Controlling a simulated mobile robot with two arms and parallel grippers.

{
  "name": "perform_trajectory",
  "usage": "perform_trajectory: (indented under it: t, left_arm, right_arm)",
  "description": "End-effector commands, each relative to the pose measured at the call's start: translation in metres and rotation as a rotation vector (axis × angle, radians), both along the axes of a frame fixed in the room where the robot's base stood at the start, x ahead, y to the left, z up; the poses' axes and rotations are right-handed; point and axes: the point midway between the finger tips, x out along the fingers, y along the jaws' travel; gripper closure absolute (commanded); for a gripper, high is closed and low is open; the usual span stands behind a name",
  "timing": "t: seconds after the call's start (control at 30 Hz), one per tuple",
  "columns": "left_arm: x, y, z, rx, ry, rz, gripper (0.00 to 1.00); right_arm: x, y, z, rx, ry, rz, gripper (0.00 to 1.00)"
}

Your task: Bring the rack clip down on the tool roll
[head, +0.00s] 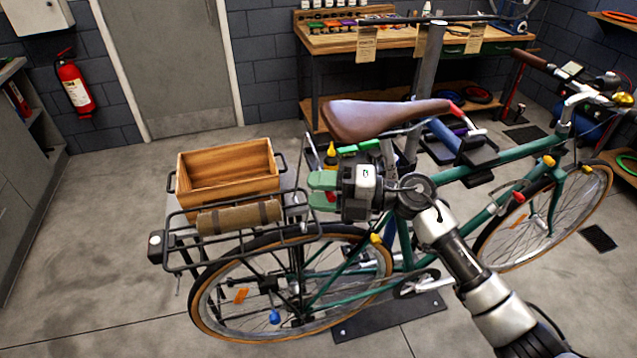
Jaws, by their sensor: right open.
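The tool roll (240,217), a tan cylinder with darker straps, lies along the black rear rack (184,262) of the green bicycle. The rack clip seems to be the thin black bar frame (297,193) near the roll's right end; its exact angle is hard to tell against the rack bars. My right gripper (316,190) has green finger pads. It is open, just right of the roll and close to the clip, with its fingers pointing left. I cannot tell whether it touches the clip. My left gripper is not in view.
A wooden crate (228,172) stands behind the rack. The brown saddle (385,116) is above and right of my right gripper. The bike's rear wheel (210,317) is below. A workbench (385,40) stands at the back. The floor to the left is clear.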

Motion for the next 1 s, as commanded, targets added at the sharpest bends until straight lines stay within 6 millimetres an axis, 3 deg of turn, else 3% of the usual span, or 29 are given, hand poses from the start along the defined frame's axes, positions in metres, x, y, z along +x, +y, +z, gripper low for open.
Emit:
perform_trajectory:
  t: [0.33,0.6,1.0]
  left_arm:
    - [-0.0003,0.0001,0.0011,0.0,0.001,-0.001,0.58]
    - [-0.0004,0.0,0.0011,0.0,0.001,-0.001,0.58]
    - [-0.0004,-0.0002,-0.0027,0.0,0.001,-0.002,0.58]
  right_arm:
    - [0.0003,0.0039,-0.0006,0.0,-0.001,0.0,0.59]
    - [0.0004,0.0036,-0.0006,0.0,0.0,0.0,1.0]
    - [0.0048,0.0034,-0.0015,-0.001,-0.001,-0.001,1.0]
